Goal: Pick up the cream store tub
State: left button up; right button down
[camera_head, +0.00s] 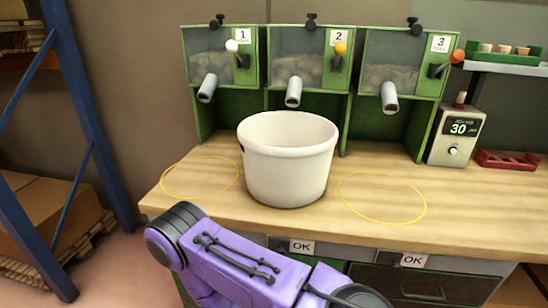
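The cream tub (288,165) stands upright on the wooden bench top (460,215), near its front edge and below the middle dispenser. Its wall tapers slightly towards the base, and its rim looks open at the top. A small dark spot shows on its left side below the rim. The inside bottom of the tub is hidden. A purple link of one of my arms crosses the lower middle of the view, in front of the bench and below the tub. Neither of my grippers shows in this view.
Yellow circles mark the bench left (200,160) and right (383,219) of the tub; both look empty. Green dispensers numbered 1 (222,58), 2 (310,60) and 3 (400,65) stand behind. A scale display (456,132) and red tray (506,160) are at right. Blue shelving (90,120) stands left.

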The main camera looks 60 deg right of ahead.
aim_at(287, 155)
jog(key=z, duration=2.1)
